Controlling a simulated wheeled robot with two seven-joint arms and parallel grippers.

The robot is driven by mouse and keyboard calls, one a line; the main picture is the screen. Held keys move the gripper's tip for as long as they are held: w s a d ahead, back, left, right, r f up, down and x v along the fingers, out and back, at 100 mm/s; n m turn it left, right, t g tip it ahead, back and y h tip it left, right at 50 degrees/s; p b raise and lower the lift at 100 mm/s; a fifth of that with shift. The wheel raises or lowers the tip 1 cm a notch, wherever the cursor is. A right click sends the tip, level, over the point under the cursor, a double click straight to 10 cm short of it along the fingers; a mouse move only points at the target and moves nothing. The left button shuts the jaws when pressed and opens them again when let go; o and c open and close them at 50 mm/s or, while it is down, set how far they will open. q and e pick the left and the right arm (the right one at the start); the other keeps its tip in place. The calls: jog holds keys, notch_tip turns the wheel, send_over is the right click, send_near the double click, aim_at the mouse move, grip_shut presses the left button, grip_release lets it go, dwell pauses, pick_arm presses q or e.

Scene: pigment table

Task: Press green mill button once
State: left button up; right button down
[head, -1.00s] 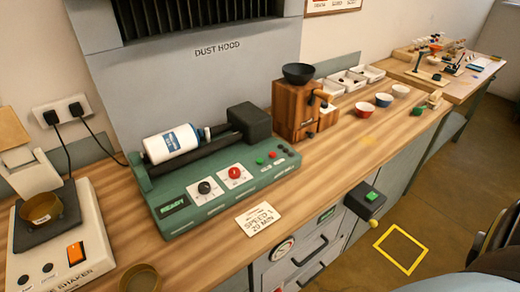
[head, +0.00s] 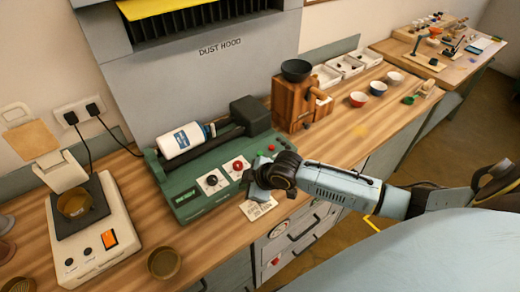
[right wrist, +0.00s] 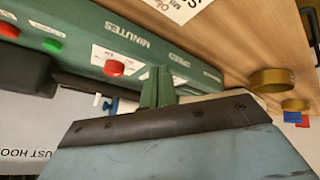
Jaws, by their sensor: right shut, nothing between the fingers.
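The green mill (head: 185,205) stands on the wooden counter with a white labelled bottle (head: 182,142) lying on its rollers. The green button also shows in the right wrist view (right wrist: 52,45), apart from the fingers. My right gripper (head: 256,188) is over the mill's front edge, near the red knob. Its fingers (right wrist: 157,85) are shut and empty. They partly cover the panel in the right wrist view. My left gripper is not in view.
A white card (head: 258,208) lies before the mill, partly hidden by my gripper. The dust hood (head: 225,75) rises behind.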

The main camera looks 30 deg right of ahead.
notch_tip(320, 180, up, 10)
jog(key=n+t+p, duration=0.1)
jog(key=n+t, duration=0.1)
send_over(260, 154)
jog(key=shift+s+d+f+h, duration=0.2)
jog(key=shift+s+d+h, duration=0.15)
jog(key=shift+s+h, duration=0.1)
jog(key=shift+f, duration=0.1)
notch_tip(260, 154, down, 8)
jog(key=b, duration=0.7)
jog(key=shift+f+b, duration=0.3)
jog(key=shift+b, duration=0.1)
jog(key=shift+f, duration=0.15)
dwell(0.4)
jog(key=shift+f, duration=0.25)
